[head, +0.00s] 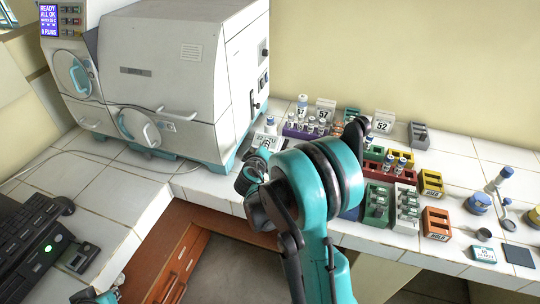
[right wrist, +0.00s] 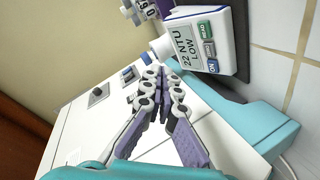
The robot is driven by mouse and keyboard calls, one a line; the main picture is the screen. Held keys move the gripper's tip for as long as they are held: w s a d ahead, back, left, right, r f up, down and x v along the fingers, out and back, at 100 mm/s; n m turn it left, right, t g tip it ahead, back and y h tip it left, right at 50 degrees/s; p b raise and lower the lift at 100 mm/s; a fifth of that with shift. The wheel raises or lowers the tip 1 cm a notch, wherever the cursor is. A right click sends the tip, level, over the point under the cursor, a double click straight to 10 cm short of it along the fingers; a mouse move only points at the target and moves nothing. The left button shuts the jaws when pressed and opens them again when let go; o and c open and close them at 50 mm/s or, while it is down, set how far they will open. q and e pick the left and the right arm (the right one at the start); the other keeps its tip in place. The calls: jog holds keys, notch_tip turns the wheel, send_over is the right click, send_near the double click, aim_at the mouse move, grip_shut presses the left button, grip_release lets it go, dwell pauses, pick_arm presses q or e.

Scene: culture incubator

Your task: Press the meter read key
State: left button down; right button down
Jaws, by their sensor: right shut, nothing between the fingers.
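The meter (right wrist: 187,44) is a white box with a grey display that reads "22 NTU LOW". Its green read key (right wrist: 204,29) is at the upper end of a row of keys, with a grey key and a blue "ON" key (right wrist: 213,66) below it in the right wrist view. In the head view the meter (head: 265,142) sits on the counter just beyond my right gripper (head: 250,174). My right gripper (right wrist: 155,82) is shut and empty, its fingertips apart from the keys. Part of my left arm (head: 96,296) shows at the bottom left; its finger state is unclear.
A large white incubator (head: 175,70) stands left of the meter. Racks with vials (head: 305,130), numbered cards (head: 383,122) and coloured blocks (head: 433,183) crowd the counter to the right. A dark keyboard (head: 30,225) lies at the left. Bare tiles (head: 115,190) lie before the incubator.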

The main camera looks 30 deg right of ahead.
jog(key=b, duration=0.4)
send_near(271, 148)
jog(key=w+d, duration=0.2)
jog(key=w, duration=0.1)
jog(key=shift+w+d+r, duration=0.1)
jog(key=shift+d+r, duration=0.05)
jog(key=shift+w+d+f+b, duration=0.25)
jog(key=shift+f+b, duration=0.15)
jog(key=shift+f, duration=0.05)
dwell(0.4)
jog(key=shift+w+d+f+b, duration=0.1)
jog(key=shift+d+f+b, duration=0.05)
jog(key=shift+f+b, duration=0.25)
jog(key=shift+w+d+f+b, duration=0.1)
jog(key=shift+f+b, duration=0.2)
jog(key=shift+b, duration=0.05)
dwell(0.5)
jog(key=shift+r, duration=0.1)
jog(key=shift+s+a+r+p, duration=0.25)
jog(key=shift+r+p, duration=0.2)
jog(key=shift+r, duration=0.15)
dwell(0.3)
